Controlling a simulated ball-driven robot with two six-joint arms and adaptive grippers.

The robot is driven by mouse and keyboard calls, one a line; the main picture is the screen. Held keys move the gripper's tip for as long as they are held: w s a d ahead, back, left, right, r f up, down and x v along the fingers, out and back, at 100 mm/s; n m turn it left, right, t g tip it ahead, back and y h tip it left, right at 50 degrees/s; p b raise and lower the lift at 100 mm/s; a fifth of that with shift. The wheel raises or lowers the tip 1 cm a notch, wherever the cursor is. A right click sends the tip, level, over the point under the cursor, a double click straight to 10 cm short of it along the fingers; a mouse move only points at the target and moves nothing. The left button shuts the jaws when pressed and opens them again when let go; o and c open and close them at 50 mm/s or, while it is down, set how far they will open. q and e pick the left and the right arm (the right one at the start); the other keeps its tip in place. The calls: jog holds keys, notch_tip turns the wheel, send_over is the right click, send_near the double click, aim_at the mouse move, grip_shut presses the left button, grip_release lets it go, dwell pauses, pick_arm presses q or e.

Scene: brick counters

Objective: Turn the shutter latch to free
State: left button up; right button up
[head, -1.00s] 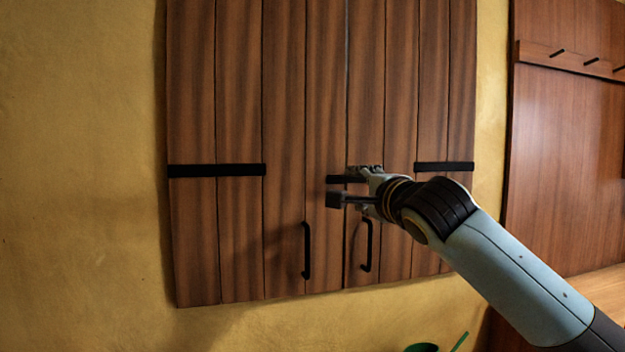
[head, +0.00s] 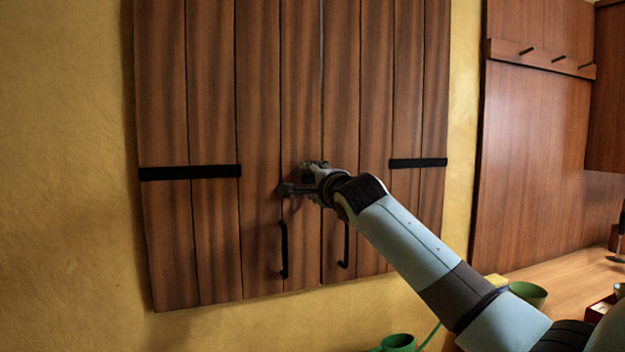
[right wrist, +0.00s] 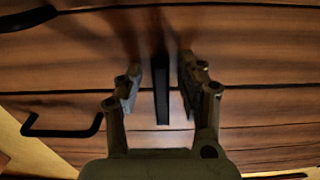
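The wooden shutters (head: 205,230) hang on a yellow wall, with a narrow seam between the two leaves. The shutter latch is a black bar (right wrist: 161,88) that shows between my right fingers in the right wrist view. In the head view my right gripper hides most or all of it. My right gripper (head: 302,180) is at the seam, above the two handles. Its fingers stand apart on both sides of the bar in the right wrist view (right wrist: 161,92), with gaps visible. My left gripper is not in view.
Two black pull handles, left (head: 284,250) and right (head: 346,245), stick out below the latch. Black hinge straps (head: 190,172) cross the leaves. A peg rail (head: 540,57) is at upper right.

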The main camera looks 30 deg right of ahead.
jog(key=shift+s, duration=0.1)
jog(key=c, duration=0.6)
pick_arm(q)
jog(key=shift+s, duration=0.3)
pick_arm(e)
grip_shut()
jog(key=shift+r+n, duration=0.1)
jog(key=shift+n, duration=0.2)
jog(key=n, duration=0.3)
jog(key=shift+n, duration=0.3)
jog(key=n+p, duration=0.1)
jog(key=n, duration=0.3)
jog(key=shift+r+n, duration=0.1)
jog(key=shift+n, duration=0.2)
jog(key=n+p, duration=0.1)
jog(key=n, duration=0.3)
jog(key=shift+n+p, duration=0.3)
jog(key=shift+p, duration=0.05)
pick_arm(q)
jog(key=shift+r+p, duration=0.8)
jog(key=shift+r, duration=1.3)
pick_arm(e)
jog(key=shift+n, duration=2.2)
